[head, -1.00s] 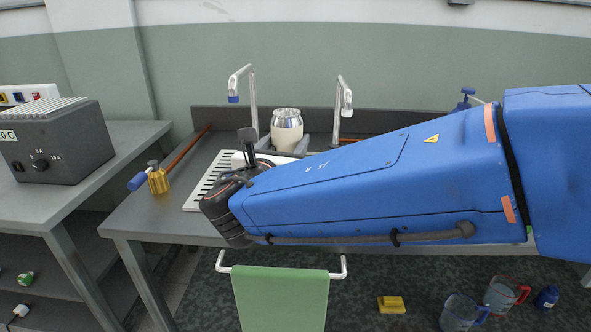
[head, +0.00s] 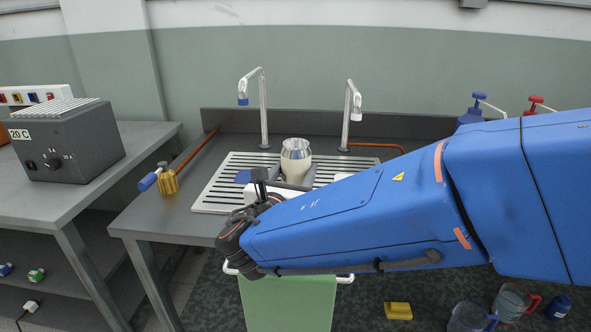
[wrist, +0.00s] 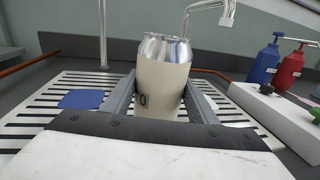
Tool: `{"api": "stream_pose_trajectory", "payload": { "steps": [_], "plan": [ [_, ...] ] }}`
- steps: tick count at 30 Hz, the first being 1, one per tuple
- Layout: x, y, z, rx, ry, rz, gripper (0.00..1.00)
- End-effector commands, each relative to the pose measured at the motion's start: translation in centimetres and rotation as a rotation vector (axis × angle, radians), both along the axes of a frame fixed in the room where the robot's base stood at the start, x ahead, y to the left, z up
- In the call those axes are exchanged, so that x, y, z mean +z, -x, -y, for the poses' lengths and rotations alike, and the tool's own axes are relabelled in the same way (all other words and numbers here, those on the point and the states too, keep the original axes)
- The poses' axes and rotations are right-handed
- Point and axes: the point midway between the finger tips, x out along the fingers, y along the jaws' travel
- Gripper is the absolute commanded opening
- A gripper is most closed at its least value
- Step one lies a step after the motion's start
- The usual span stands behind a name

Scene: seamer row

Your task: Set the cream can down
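The cream can (head: 296,164) has a cream body and a bare silver top. It stands upright between the two grey fingers of my gripper (head: 293,176), over the slotted drainer (head: 232,180). In the wrist view the can (wrist: 163,88) sits between the fingers, which appear to press on both sides of it; a dark mark shows on its left side. My gripper's white body hides the can's lower end, so I cannot tell whether its base touches the drainer.
Two taps (head: 264,112) (head: 347,115) rise behind the drainer. A blue flat piece (wrist: 81,99) lies on the slots at left. A white block (wrist: 277,117) stands at right, with blue (wrist: 265,64) and red (wrist: 291,69) pump bottles beyond. A brass weight-like object (head: 167,181) stands left.

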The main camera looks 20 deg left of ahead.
Motion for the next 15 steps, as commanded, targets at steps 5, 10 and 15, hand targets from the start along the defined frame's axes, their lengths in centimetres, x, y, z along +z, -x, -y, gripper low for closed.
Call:
{"api": "stream_pose_trajectory", "payload": {
  "steps": [5, 10, 15],
  "plan": [
    [0.03, 0.0, 0.0, 0.0, 0.0, 0.0, 0.71],
    [0.06, 0.0, 0.0, 0.0, 0.0, 0.0, 0.71],
    [0.3, 0.59, -0.03, 0.002, -0.001, 0.0, 0.71]
  ]
}}
